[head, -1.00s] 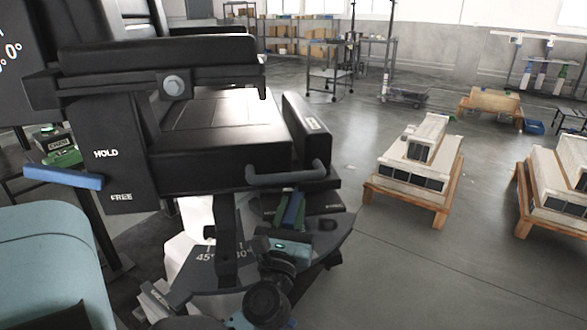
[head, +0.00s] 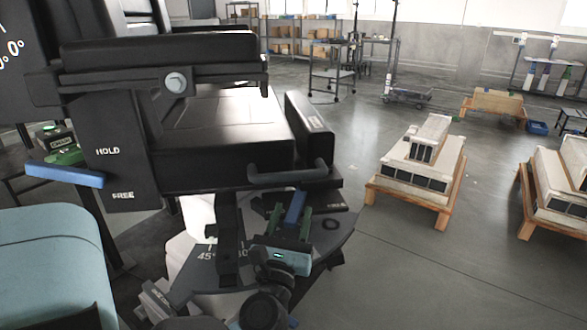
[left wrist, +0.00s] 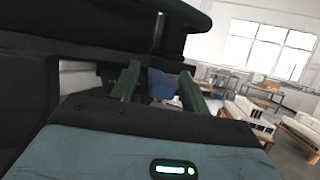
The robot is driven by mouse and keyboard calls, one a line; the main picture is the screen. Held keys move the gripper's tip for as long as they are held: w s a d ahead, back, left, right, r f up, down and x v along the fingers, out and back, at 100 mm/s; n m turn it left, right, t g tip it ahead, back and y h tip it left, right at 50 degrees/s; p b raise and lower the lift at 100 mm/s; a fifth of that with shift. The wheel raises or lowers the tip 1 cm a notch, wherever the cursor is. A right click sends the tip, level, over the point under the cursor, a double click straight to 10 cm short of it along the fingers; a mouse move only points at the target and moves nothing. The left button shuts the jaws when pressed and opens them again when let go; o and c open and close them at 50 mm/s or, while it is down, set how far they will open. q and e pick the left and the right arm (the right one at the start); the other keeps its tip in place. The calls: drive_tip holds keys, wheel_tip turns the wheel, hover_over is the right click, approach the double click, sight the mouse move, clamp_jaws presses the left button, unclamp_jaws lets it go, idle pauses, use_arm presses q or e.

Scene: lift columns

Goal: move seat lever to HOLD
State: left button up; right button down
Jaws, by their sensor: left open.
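A blue lever handle (head: 295,208) sticks out below the front of the black seat (head: 225,160). Small lettering beside it is too small to read surely. My left gripper (head: 288,222) is open, with its green fingers on either side of this handle. In the left wrist view the blue handle (left wrist: 160,86) lies between the two open fingers (left wrist: 158,84); contact cannot be told. Another blue lever (head: 65,175) sits at the left on a black side panel (head: 125,180) marked HOLD above and FREE below; it points left, between the two marks. My right gripper is not in view.
A grey bar handle (head: 287,175) sits just above my left gripper. A dark plate with angle marks (head: 210,256) lies below the seat. A teal padded surface (head: 45,250) fills the lower left. Open floor (head: 400,265) and pallets (head: 410,200) are at right.

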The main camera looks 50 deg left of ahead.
use_arm(q)
drive_tip(key=b+v, duration=0.1)
drive_tip(key=v, duration=0.5)
drive_tip(key=shift+r, duration=0.1)
idle(0.6)
